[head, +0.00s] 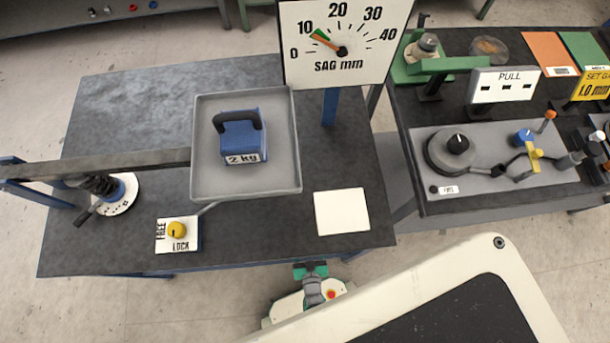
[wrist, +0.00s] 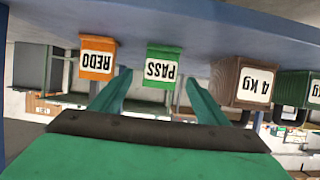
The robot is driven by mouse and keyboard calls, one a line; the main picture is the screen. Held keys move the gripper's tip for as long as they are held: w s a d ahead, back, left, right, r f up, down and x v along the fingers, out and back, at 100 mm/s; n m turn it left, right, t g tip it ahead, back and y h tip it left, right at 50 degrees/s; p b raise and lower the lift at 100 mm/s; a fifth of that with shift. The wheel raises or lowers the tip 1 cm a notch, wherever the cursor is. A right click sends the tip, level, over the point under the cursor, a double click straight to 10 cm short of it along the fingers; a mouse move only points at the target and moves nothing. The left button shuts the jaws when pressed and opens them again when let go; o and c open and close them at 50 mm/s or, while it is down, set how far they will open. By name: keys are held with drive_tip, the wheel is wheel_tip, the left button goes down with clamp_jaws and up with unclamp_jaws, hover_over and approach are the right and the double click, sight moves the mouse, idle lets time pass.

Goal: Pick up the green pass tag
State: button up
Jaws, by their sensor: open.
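The green pass tag (wrist: 160,68) shows upside down in the wrist view, a small green block with a white PASS label. My gripper (wrist: 158,78) is open, its two teal fingers pointing toward the tag, one to each side of it in the picture. The fingers look empty, and I cannot tell how far the tag lies beyond their tips. I cannot make out the tag in the head view.
In the wrist view an orange REDO tag (wrist: 97,57) is left of the pass tag, and a brown 4 KG weight (wrist: 241,82) is right. In the head view, a grey tray (head: 277,180) holds a blue 2 kg weight (head: 240,138) beneath the sag dial (head: 340,45).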

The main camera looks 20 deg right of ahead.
drive_tip(key=shift+x, duration=2.95)
drive_tip(key=shift+f, duration=0.1)
drive_tip(key=shift+c, duration=0.6)
drive_tip(key=c, duration=1)
